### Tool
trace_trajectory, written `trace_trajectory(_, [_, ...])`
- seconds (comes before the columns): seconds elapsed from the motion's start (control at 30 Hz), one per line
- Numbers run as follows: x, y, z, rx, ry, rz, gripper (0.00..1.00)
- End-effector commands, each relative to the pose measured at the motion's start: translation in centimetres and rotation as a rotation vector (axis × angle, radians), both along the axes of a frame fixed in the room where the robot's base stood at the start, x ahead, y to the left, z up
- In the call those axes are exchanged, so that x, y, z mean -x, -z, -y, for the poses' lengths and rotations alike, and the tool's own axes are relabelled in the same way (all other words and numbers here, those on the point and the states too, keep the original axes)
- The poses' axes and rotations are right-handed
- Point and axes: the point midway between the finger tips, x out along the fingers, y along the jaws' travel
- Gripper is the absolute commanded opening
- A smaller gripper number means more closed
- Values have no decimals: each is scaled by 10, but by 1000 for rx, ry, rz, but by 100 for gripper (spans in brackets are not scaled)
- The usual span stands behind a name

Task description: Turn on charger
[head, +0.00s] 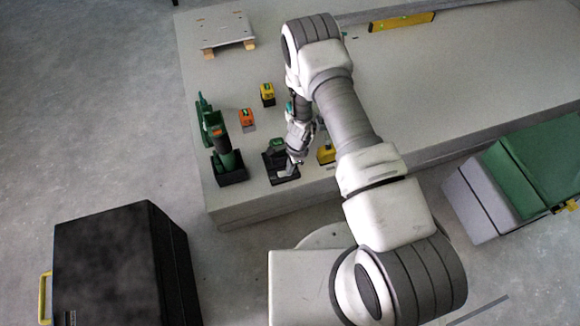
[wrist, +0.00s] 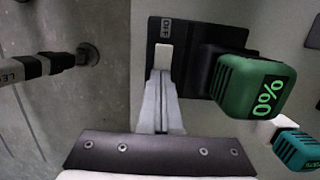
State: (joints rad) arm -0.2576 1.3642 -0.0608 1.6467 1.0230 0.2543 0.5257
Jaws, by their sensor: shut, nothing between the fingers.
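The charger is a black base (head: 277,171) near the front edge of the grey work surface, with a green battery (head: 279,144) seated in it. In the wrist view the charger base (wrist: 200,82) carries an "OFF" label (wrist: 167,29) above a white switch (wrist: 165,58). The green battery (wrist: 247,88) there shows "0%". My gripper (head: 291,166) is over the charger. In the wrist view my gripper (wrist: 161,78) has its fingers shut and empty, with the tips at the lower end of the switch. I cannot tell whether they touch it.
A green drill (head: 225,155) stands left of the charger. An orange block (head: 247,119) and a yellow block (head: 267,94) lie behind, and another yellow block (head: 326,154) is to the right. A black case (head: 115,265) and a green-lidded box (head: 530,170) stand on the floor.

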Motion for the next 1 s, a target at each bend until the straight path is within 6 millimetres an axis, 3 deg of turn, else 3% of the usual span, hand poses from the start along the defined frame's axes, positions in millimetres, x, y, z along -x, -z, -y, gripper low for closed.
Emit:
trace_trajectory(0.27, [0,9,3,-52,6,-18,0])
trace_trajectory(1.0, [6,-3,-14,-52,-1,-21,0])
